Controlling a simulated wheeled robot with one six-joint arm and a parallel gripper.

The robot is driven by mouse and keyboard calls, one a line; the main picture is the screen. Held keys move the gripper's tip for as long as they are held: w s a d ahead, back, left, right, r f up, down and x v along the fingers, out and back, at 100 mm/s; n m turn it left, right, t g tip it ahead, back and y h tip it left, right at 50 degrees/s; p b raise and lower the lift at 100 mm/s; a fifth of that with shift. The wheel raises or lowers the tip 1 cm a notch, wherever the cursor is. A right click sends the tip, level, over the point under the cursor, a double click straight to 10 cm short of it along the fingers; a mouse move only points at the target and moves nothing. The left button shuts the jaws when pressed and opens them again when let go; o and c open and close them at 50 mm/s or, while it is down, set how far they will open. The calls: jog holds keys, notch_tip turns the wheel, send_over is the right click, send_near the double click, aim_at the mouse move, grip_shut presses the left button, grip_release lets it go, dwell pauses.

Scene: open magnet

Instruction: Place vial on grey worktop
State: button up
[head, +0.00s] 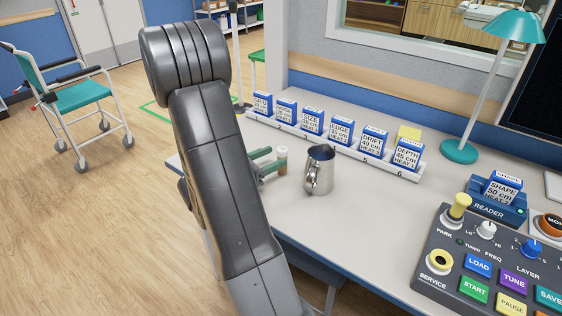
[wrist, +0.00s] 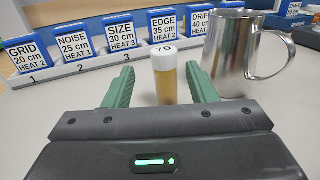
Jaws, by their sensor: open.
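A small vial (wrist: 165,85) with a white cap and amber contents stands upright on the grey worktop (wrist: 70,115). In the wrist view it is between the two green fingers of my gripper (wrist: 162,84), with a gap visible on each side. My gripper is open. In the head view the vial's pale cap (head: 282,151) shows beside the green fingers (head: 265,162), and my arm hides part of the gripper. The worktop also shows in the head view (head: 350,220).
A steel jug (head: 320,170) stands close to the right of my gripper. Behind is a white rack (head: 340,148) of blue labelled cartridges. A control panel (head: 490,260), a reader (head: 497,208) and a teal lamp (head: 460,150) are at the right. The worktop's front middle is clear.

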aim_at(286, 156)
jog(key=shift+w+d+f, duration=0.1)
jog(key=shift+d, duration=0.55)
jog(key=x, duration=0.3)
jog(key=shift+w+d+f+b, duration=0.2)
jog(key=shift+d+f+b, duration=0.1)
jog(key=shift+d+f, duration=0.1)
jog(key=shift+w+d, duration=0.3)
grip_shut()
jog(key=shift+r, duration=0.1)
